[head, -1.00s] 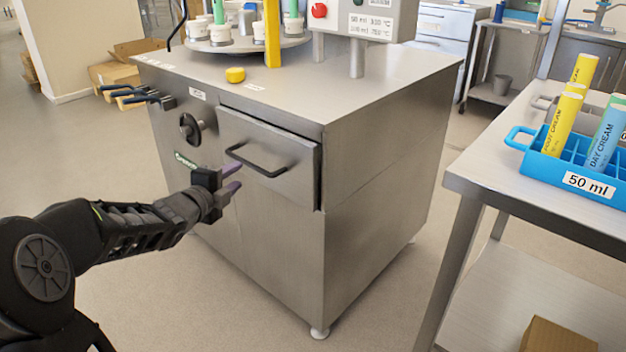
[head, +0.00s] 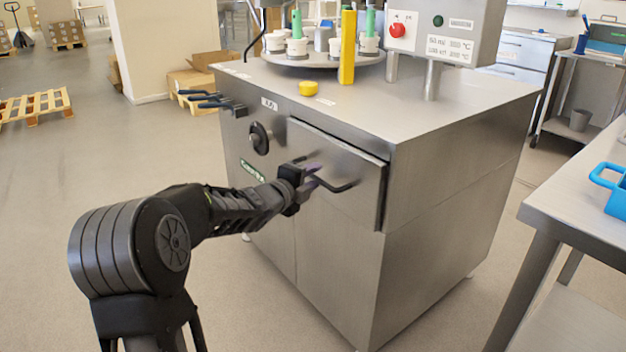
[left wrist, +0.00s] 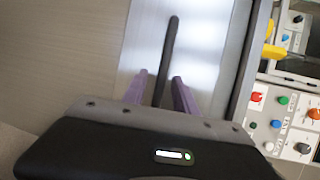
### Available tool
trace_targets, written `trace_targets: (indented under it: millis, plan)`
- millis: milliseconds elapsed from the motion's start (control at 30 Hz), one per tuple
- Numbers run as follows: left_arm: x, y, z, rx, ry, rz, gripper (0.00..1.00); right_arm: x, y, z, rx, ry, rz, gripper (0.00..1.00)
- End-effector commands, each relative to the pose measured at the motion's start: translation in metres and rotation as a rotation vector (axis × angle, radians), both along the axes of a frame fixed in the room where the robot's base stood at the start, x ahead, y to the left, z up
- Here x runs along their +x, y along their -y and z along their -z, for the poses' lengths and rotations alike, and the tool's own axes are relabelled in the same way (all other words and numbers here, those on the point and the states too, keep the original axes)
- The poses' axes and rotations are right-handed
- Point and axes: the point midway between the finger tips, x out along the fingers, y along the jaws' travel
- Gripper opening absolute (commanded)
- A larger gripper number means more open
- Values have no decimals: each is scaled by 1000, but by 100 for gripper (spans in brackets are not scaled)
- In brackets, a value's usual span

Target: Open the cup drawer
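The cup drawer (head: 355,198) is a grey metal front in the upper part of the steel machine, with a dark bar handle (head: 342,187). The front stands slightly proud of the cabinet, with a thin dark gap along its right edge. My left gripper (head: 315,176) is at the left part of the handle. In the left wrist view the dark handle (left wrist: 168,55) runs between the two purple fingertips (left wrist: 156,88). The fingers are apart, with space showing on both sides of the bar. My right gripper is not in view.
The steel machine (head: 440,200) carries a turntable (head: 325,66) with cups, a yellow post (head: 347,48) and a control box (head: 440,30). A black knob (head: 259,138) sits left of the drawer. A steel table (head: 570,205) with a blue rack (head: 612,190) stands at right.

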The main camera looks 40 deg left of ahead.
Motion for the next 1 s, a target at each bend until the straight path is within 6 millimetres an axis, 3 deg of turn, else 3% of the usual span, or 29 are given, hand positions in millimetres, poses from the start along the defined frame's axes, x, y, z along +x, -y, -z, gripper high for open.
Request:
trace_targets:
  millis: [333,767,1000]
  plan:
    - [6,0,1,-1,0,0,34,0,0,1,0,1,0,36]
    - [6,-1,1,-1,0,0,0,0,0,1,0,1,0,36]
    - [6,-1,1,-1,0,0,0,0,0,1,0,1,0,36]
